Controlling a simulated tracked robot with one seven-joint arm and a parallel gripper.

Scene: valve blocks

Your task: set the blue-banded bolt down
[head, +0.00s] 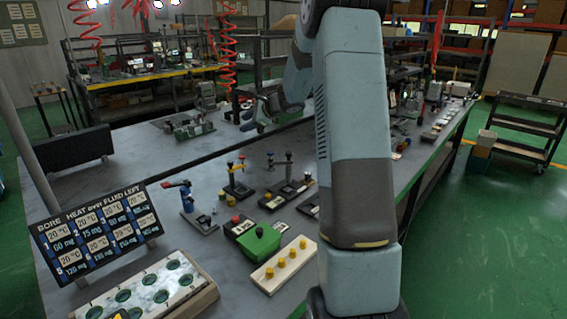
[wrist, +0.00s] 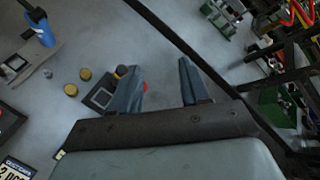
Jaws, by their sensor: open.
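I cannot make out a blue-banded bolt in either view. A small dark base with a dark knob (wrist: 121,71) lies just left of the left finger and is partly hidden by it. Two yellow round pieces, one of them a yellow cap (wrist: 85,74), stand further left on the table. In the head view my arm crosses the middle and hides part of the bench.
A board with yellow pegs (head: 299,242), a green block (head: 262,243), a blue-bodied valve (head: 187,201) and a tray with green-ringed holes (head: 205,300) are on the near bench. A label panel (head: 97,236) stands at left. A dark rail divides the bench; bare table lies behind the valves.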

